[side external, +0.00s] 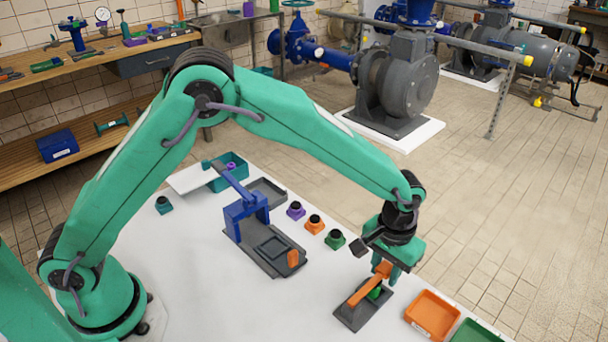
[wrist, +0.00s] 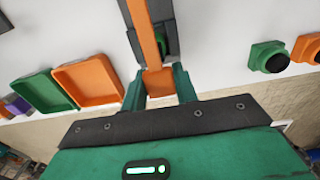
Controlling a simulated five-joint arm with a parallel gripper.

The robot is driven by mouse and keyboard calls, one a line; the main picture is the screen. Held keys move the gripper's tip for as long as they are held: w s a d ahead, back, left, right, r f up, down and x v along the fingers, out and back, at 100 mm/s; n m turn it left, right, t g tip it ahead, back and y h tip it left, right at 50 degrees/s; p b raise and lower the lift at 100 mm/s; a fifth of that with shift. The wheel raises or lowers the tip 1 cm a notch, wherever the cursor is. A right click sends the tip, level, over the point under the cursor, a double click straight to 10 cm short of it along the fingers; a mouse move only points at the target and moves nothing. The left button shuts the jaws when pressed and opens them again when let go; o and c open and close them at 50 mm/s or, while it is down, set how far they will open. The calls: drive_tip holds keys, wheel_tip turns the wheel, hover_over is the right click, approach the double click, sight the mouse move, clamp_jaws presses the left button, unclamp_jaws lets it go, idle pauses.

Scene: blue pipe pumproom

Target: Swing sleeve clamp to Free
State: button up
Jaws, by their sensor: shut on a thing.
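The sleeve clamp (side external: 361,291) is an orange lever on a dark base plate (side external: 349,317) at the front right of the white table. A green part (side external: 376,293) sits beneath or beside the lever, partly hidden. My gripper (side external: 384,272) points down at the lever's raised far end. In the wrist view, the green fingers of my gripper (wrist: 158,88) are shut on the lever's orange end block (wrist: 159,82). The orange bar (wrist: 146,30) runs from there up the picture over the dark base. Whether the lever presses on the green part cannot be told.
An orange tray (side external: 432,315) and a green tray (side external: 475,332) stand right of the clamp. Purple (side external: 295,211), orange (side external: 314,224) and green (side external: 335,239) black-topped pieces stand behind it. A blue-levered fixture (side external: 247,214) is to the left. Bare table lies left of the clamp.

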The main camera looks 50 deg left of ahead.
drive_tip(key=shift+s+r, duration=0.2)
drive_tip(key=shift+r, duration=0.75)
drive_tip(key=shift+s+r, duration=0.15)
drive_tip(key=shift+r, duration=0.8)
idle(0.4)
drive_tip(key=shift+s+r, duration=1)
drive_tip(key=shift+r, duration=0.25)
idle(0.7)
drive_tip(key=shift+s+r, duration=0.5)
drive_tip(key=shift+s, duration=0.25)
drive_tip(key=shift+s+r, duration=0.45)
drive_tip(key=shift+s, duration=0.3)
idle(0.3)
drive_tip(key=o, duration=1.5)
drive_tip(key=shift+r, duration=0.1)
drive_tip(key=shift+r, duration=3.4)
